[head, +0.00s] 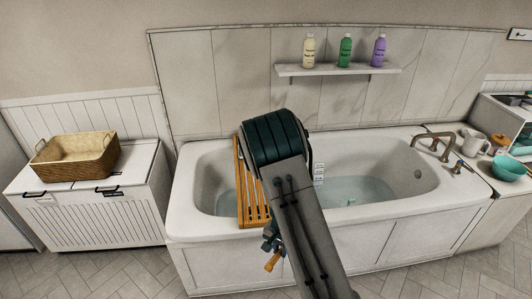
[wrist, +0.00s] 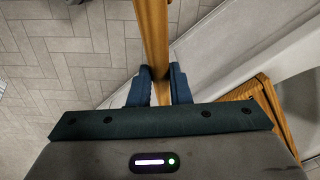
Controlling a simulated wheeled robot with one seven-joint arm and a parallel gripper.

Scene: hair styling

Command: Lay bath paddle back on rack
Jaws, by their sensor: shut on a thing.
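The bath paddle (wrist: 151,32) is a long wooden bar in the wrist view, running from the top edge down between the fingers. My gripper (wrist: 160,82) is shut on it, one dark blue finger on each side. In the head view my gripper (head: 270,240) is mostly hidden behind my arm, in front of the tub's near side; a short orange-brown end of the paddle (head: 273,262) shows below it. The slatted wooden rack (head: 252,205) lies across the left part of the tub, partly covered by my arm. A rack corner (wrist: 268,98) also shows right of the gripper in the wrist view.
The white bathtub (head: 205,232) holds water. A wicker basket (head: 85,160) stands on the white cabinet (head: 140,190) at left. A wall shelf (head: 335,70) carries three bottles. A tap (head: 433,145) is at the tub's right end. The tiled floor at front left is clear.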

